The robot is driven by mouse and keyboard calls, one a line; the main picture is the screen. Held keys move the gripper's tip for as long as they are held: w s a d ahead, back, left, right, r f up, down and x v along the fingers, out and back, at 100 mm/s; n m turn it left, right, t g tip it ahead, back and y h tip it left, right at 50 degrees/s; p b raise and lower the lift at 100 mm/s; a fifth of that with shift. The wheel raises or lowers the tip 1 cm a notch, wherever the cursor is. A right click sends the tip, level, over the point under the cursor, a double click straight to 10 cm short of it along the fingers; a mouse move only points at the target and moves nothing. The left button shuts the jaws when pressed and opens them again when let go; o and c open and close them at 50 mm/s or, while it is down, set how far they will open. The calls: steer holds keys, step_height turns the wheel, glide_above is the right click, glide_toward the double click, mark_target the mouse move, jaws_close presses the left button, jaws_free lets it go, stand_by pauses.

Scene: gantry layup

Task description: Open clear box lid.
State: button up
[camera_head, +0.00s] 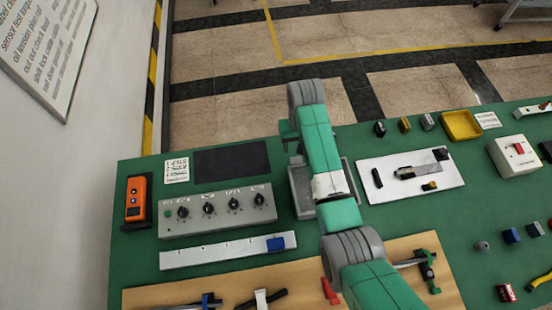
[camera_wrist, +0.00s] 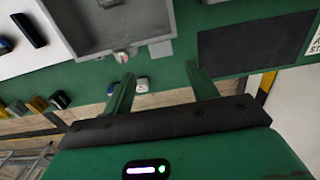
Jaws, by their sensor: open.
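A grey, shallow box (camera_wrist: 95,45) with raised walls shows at the top of the wrist view. I take it for the clear box; whether a clear lid covers it I cannot tell. A small light tab with a reddish mark (camera_wrist: 121,56) and a grey tab (camera_wrist: 160,49) sit at its near edge. In the head view the box (camera_head: 299,197) is partly hidden under my arm. My gripper (camera_wrist: 162,80) is open and empty, its two green fingers apart, short of the box's near edge. Small white items (camera_wrist: 142,84) show by the left finger.
A black pad (camera_head: 233,161) and a grey knob panel (camera_head: 218,212) lie left of the box. A white board with small parts (camera_head: 410,192) lies right. A yellow tray (camera_head: 461,125) stands at the far edge. Tools lie on a wooden board (camera_head: 225,296) in front.

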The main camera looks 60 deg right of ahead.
mark_target(296, 160)
step_height(296, 160, down, 7)
steer(key=shift+f+b, duration=0.2)
steer(key=shift+b, duration=0.5)
steer(key=shift+c, duration=0.5)
